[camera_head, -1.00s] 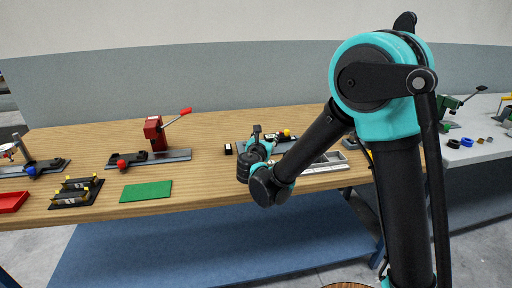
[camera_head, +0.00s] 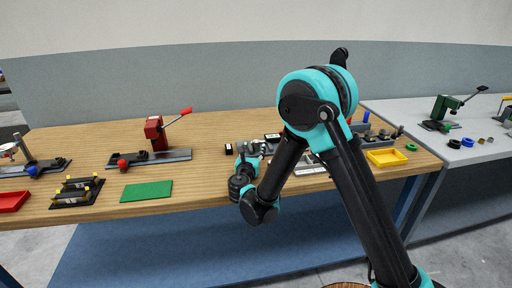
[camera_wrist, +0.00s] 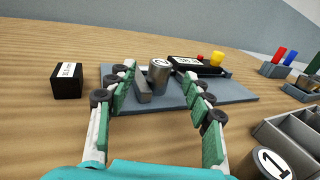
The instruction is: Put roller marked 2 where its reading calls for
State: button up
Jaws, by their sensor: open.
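In the wrist view a grey metal roller (camera_wrist: 159,78) stands upright on a grey plate (camera_wrist: 235,92), beside a small grey block. Its white top mark is too small to read surely; it may be a 2. My gripper (camera_wrist: 160,97) is open, its green-padded fingers pointing at this roller from either side, with nothing held. A black device (camera_wrist: 196,69) with a display, a yellow knob and a red knob stands behind the roller; its reading is not legible. Another roller, marked 1 (camera_wrist: 268,165), is at the lower right. In the head view my gripper (camera_head: 246,150) is over the wooden bench.
A black block with a white label (camera_wrist: 67,82) stands left of the plate. A grey compartment tray (camera_wrist: 285,135) is at right. The wooden bench (camera_head: 215,125) also carries a green mat (camera_head: 146,190), a red-levered press (camera_head: 153,132), a red tray (camera_head: 13,201) and a yellow tray (camera_head: 387,158).

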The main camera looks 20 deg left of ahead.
aim_at(255, 144)
jog(key=shift+w+a, duration=0.2)
jog(key=shift+w, duration=1.1)
jog(key=shift+w+a, duration=0.2)
jog(key=shift+w, duration=1.1)
jog(key=shift+c, duration=0.5)
grip_shut()
